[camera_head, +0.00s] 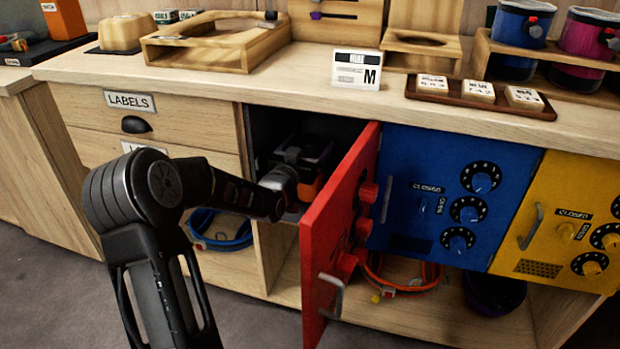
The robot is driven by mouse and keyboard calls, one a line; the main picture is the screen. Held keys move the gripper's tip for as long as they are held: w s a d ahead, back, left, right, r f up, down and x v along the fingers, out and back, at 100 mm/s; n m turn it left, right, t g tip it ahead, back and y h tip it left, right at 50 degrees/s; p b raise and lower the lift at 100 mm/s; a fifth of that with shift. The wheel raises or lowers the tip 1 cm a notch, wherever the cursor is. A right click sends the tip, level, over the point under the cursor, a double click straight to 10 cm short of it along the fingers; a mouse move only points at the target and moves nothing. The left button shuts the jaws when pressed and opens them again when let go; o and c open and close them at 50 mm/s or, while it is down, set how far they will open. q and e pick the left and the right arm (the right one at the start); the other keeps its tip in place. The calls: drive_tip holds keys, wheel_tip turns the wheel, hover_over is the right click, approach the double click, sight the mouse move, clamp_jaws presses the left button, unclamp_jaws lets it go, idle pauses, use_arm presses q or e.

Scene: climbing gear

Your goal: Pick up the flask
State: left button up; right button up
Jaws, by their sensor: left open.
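My left arm comes in from the left and reaches into the open cabinet behind the swung-out red door (338,235). My left gripper (297,160) is inside this cabinet, open, in deep shade. Dark shapes and a small orange patch (309,189) show around the gripper. I cannot make out for sure which of them is the flask, or whether the gripper touches it. My right gripper is not in view.
The red door stands close to the right of my left arm. Blue (405,190) and yellow (560,225) dial doors are shut. Above, the wooden counter (290,85) holds wooden stands, a white card (357,70) and a tray of tags (480,97). Coiled cords lie on the lower shelf.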

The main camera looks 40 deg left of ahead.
use_arm(q)
drive_tip(key=shift+w, duration=0.1)
drive_tip(key=shift+c, duration=0.6)
drive_tip(key=shift+r, duration=0.1)
clamp_jaws()
idle(0.6)
